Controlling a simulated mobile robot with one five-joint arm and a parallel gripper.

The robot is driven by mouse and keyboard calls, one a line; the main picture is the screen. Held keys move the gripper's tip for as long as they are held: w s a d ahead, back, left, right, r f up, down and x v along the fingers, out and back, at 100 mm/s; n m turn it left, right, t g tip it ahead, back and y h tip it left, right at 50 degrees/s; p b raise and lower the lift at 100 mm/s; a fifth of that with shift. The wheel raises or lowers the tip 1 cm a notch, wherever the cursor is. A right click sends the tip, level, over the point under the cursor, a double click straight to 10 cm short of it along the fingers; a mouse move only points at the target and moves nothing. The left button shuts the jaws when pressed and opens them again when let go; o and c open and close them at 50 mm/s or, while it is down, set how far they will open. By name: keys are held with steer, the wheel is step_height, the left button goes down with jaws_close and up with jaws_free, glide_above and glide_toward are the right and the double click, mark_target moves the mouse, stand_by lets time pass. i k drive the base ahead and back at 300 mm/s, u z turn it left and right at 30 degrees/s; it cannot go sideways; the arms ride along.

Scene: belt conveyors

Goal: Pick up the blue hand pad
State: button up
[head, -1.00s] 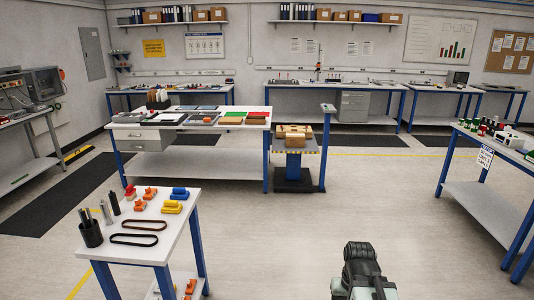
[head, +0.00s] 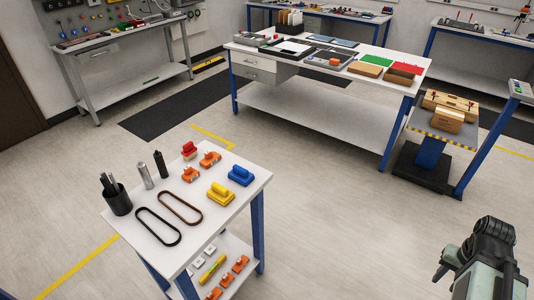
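The blue hand pad (head: 241,175) sits on the right part of the small white table (head: 225,215), near its right corner. A similar yellow pad (head: 220,194) lies just in front of it. My arm shows at the lower right of the head view, well to the right of the table and apart from it. My gripper's fingertips cannot be made out, so I cannot tell whether it is open or shut.
Orange pieces (head: 209,159), a red piece (head: 189,151), two belts (head: 180,207), cylinders (head: 160,164) and a black cup (head: 117,200) share the tabletop. A long workbench (head: 310,110) stands behind. A cart (head: 440,125) with boxes stands at right. Floor between is clear.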

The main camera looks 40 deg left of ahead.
mark_target(239, 175)
steer(key=z, duration=0.05)
steer(key=i, duration=2.15)
steer(key=u, duration=4.85)
steer(key=i, duration=1.05)
